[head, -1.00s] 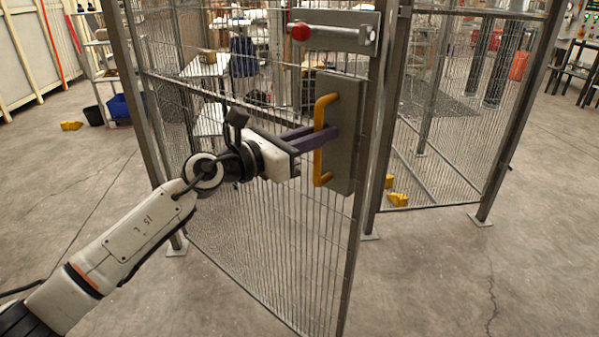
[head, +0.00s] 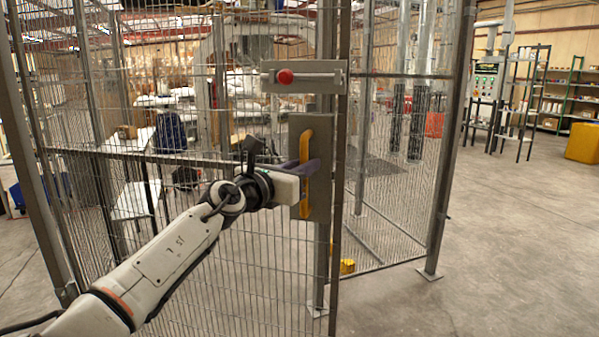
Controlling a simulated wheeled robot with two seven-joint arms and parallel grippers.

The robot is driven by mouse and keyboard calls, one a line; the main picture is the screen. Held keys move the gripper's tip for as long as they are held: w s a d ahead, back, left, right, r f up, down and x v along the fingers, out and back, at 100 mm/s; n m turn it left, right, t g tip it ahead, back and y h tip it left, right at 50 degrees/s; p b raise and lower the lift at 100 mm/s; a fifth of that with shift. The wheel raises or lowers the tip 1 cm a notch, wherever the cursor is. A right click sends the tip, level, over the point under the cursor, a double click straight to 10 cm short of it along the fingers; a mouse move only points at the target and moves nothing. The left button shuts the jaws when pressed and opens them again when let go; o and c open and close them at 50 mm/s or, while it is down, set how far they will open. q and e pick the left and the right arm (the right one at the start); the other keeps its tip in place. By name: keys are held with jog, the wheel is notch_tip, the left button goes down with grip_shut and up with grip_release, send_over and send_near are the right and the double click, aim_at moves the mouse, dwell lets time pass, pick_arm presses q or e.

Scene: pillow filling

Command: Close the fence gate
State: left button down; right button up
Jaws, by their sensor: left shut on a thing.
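The fence gate (head: 252,243) is a grey wire-mesh panel in the middle of the head view, with its latch side to the right. A grey plate on it carries a yellow handle (head: 305,146). Above is a latch plate (head: 330,69) with a bolt and a red knob (head: 285,76). My left gripper (head: 308,170) is shut on the yellow handle, its purple fingers reaching around it. The gate's edge stands near a fence post (head: 325,190); I cannot tell whether they touch. My right gripper is not in view.
Fixed mesh fence panels (head: 400,150) stand to the right, ending in a post (head: 447,150) with a foot plate on the floor. Another post (head: 30,150) stands at the left. Shelves and a yellow bin (head: 582,143) are at the far right. The concrete floor (head: 500,250) at right is clear.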

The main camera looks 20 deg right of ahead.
pick_arm(q)
jog(key=shift+w+a+r, duration=0.15)
jog(key=shift+w+a, duration=0.05)
jog(key=shift+a, duration=0.1)
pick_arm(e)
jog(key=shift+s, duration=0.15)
pick_arm(q)
jog(key=c, duration=1.7)
grip_release()
jog(key=shift+c, duration=0.2)
jog(key=shift+s+d, duration=0.1)
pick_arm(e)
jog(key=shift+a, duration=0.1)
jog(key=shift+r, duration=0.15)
pick_arm(q)
jog(key=p+v, duration=1)
jog(key=p, duration=0.3)
jog(key=shift+s+p, duration=0.2)
jog(key=shift+p, duration=0.1)
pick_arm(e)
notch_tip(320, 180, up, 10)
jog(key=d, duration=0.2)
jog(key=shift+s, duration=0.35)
